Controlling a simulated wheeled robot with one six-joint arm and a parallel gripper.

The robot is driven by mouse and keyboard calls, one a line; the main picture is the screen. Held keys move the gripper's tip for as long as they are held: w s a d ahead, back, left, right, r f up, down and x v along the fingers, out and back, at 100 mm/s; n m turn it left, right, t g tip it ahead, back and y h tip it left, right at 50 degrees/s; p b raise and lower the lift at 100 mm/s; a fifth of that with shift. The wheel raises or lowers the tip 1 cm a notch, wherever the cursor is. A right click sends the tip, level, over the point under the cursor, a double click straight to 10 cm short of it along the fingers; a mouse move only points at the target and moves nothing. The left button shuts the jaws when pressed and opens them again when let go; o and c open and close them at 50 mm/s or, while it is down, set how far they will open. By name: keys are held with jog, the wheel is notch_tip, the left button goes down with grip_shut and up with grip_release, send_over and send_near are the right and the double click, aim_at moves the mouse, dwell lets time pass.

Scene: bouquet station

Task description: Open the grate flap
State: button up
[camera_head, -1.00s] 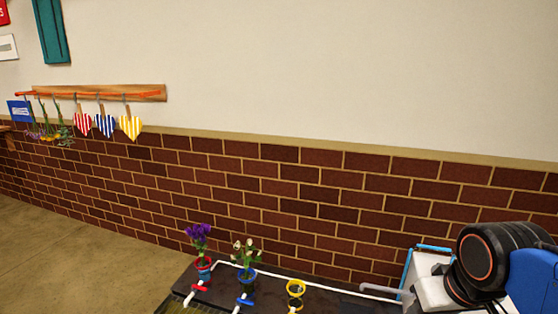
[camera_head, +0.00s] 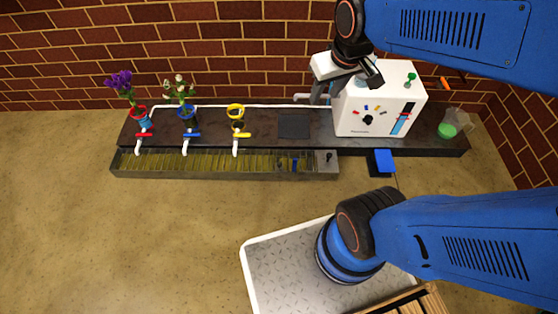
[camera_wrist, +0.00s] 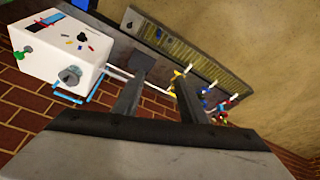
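A long metal trough with a yellowish slatted grate (camera_head: 205,162) runs along the front of the dark counter; it also shows in the wrist view (camera_wrist: 195,58). Near its right end is a darker section (camera_head: 290,164) with small dark and blue parts. A flat dark square plate (camera_head: 293,126) lies on the counter behind that section. I cannot tell for certain which part is the flap. My gripper (camera_wrist: 160,85) is open and empty, its two fingers apart. In the head view it is above the counter beside the white box, clear of the grate.
The white box (camera_head: 352,121) with coloured controls stands on the counter. Red (camera_head: 144,134), blue (camera_head: 192,134) and yellow (camera_head: 242,135) taps overhang the trough. Two flower pots and a yellow pot (camera_head: 236,111) stand behind them. The brick wall (camera_head: 230,60) is close behind.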

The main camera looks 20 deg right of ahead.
jog(key=w+a+f+n+g, duration=0.1)
jog(key=w+f, duration=0.6)
jog(key=w, duration=0.1)
jog(key=n+g, duration=0.3)
send_over(279, 163)
notch_tip(279, 163, down, 32)
notch_tip(279, 163, down, 19)
jog(key=shift+s, duration=0.1)
grip_shut()
